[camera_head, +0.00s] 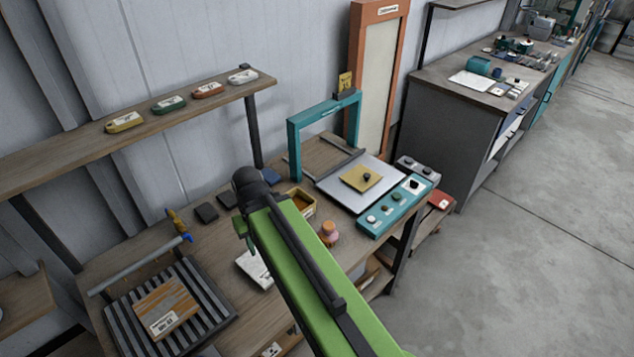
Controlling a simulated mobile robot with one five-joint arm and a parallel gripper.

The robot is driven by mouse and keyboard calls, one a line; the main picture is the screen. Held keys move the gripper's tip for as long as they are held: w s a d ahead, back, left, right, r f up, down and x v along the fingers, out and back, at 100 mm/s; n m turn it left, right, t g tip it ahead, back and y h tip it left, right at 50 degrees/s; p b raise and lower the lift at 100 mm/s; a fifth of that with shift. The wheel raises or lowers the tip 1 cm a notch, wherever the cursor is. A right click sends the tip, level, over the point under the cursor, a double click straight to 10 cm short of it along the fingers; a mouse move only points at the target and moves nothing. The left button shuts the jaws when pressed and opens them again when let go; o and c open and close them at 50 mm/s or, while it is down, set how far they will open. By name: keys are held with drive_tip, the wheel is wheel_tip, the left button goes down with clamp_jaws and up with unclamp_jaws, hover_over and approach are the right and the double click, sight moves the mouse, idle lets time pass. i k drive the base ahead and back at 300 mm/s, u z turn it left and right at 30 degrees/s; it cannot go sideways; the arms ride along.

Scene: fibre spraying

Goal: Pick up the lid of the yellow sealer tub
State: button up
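A yellow tub (299,204) with an open top and amber-brown inside stands on the workbench, just right of my arm's far end. A flat yellow square plate with a dark knob (361,178), which looks like a lid, lies on the pale metal plate (338,196) of the teal-framed machine, apart from the tub. My green arm reaches in from the bottom right, and its dark end joint is left of the tub.
A teal control panel (381,222) edges the machine, whose teal frame (293,152) rises behind. An orange-topped item (328,232) stands near my arm. A slatted rack (215,312) bears a striped block at left. A shelf (72,155) overhangs the bench. Open floor lies right.

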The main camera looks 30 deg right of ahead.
sight(361, 177)
drive_tip(key=u, duration=1.35)
drive_tip(key=k, duration=0.15)
drive_tip(key=u, duration=1.7)
drive_tip(key=k, duration=2.35)
drive_tip(key=z, duration=0.9)
drive_tip(key=i, duration=1)
drive_tip(key=u, duration=0.05)
